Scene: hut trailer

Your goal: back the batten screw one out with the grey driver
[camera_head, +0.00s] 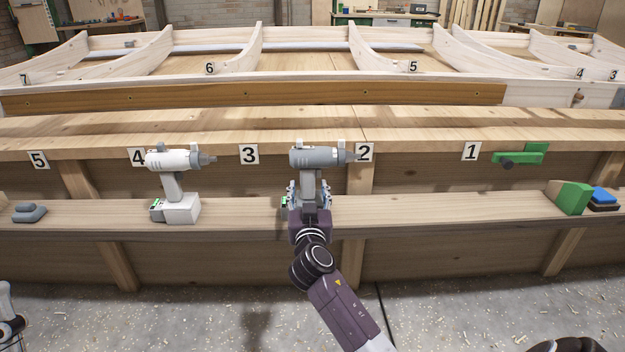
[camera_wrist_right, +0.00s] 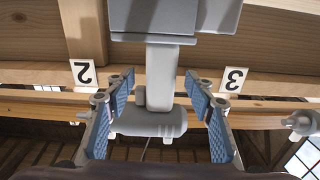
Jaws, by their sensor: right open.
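The grey driver (camera_head: 318,157) stands upright on the ledge between labels 3 and 2, its nose pointing right. My right gripper (camera_head: 309,194) is open at its handle. In the right wrist view, the two blue-padded fingers (camera_wrist_right: 162,118) stand on either side of the light grey handle (camera_wrist_right: 160,80), with gaps showing on both sides. The brown batten (camera_head: 250,95) runs along the boat frame behind, with several small dark screw spots on it; I cannot tell which is screw one. A small part of what looks like my left gripper (camera_head: 10,322) shows at the left edge.
A white driver (camera_head: 178,161) stands left of the grey one on the ledge (camera_head: 250,210). A grey block (camera_head: 29,212) lies far left. A green tool (camera_head: 520,155) hangs near label 1; a green block (camera_head: 573,197) and blue-topped block (camera_head: 603,197) sit at right. The ledge between is clear.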

